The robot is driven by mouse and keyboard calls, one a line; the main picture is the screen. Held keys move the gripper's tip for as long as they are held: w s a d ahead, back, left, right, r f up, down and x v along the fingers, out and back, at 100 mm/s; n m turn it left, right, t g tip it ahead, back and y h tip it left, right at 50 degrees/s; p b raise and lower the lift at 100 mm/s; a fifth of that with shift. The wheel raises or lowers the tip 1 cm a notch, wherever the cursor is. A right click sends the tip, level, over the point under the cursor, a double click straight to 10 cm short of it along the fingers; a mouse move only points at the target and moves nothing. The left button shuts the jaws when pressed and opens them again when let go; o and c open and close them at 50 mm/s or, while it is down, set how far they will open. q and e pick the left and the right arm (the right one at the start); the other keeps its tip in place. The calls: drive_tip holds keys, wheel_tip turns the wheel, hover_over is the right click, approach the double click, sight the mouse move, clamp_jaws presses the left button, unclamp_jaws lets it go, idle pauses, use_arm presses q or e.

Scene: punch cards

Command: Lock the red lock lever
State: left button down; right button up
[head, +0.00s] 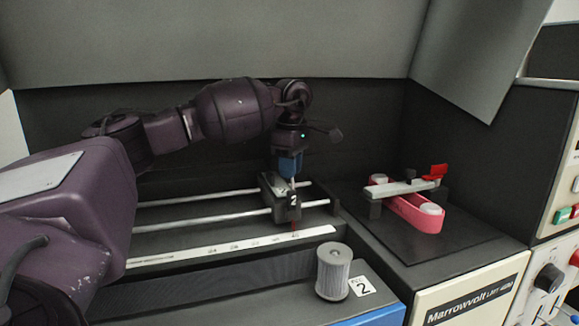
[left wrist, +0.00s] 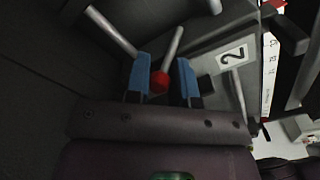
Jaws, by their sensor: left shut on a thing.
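A dark carriage with a white "2" label (head: 293,200) sits on two metal rails. It also shows in the left wrist view, with its label (left wrist: 233,57) at the right. My left gripper (head: 290,165) points down just above the carriage. In the left wrist view its blue fingers (left wrist: 161,82) are shut on a metal lever with a red ball knob (left wrist: 160,82). In the head view the fingers hide the knob. My right gripper is in neither view.
A ribbed grey roll (head: 333,271) stands in front of the carriage, by a "2" card (head: 361,286). A white scale strip (head: 230,247) runs along the front of the rails.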

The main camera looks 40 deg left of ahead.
use_arm(q)
drive_tip(key=shift+s+d+r+t+y+p, duration=0.25)
drive_tip(key=shift+d+r+t+y+p, duration=0.25)
drive_tip(key=shift+y+p, duration=0.2)
drive_tip(key=shift+s+d+r+t+y+p, duration=0.15)
drive_tip(key=shift+d+t+y+p, duration=0.15)
drive_tip(key=shift+y+p, duration=0.25)
drive_tip(key=shift+s+d+t+y, duration=0.15)
drive_tip(key=shift+d+t+y, duration=0.2)
drive_tip(key=shift+y, duration=0.4)
drive_tip(key=shift+s+d+f+t+y+p, duration=0.1)
drive_tip(key=shift+s+d+t+y+p, duration=0.15)
drive_tip(key=shift+y, duration=0.2)
drive_tip(key=shift+d+f+t+y+p, duration=0.1)
drive_tip(key=shift+d+y+p, duration=0.15)
drive_tip(key=shift+y, duration=0.2)
drive_tip(key=c, duration=1)
unclamp_jaws()
drive_tip(key=shift+f, duration=0.1)
drive_tip(key=shift+a, duration=0.1)
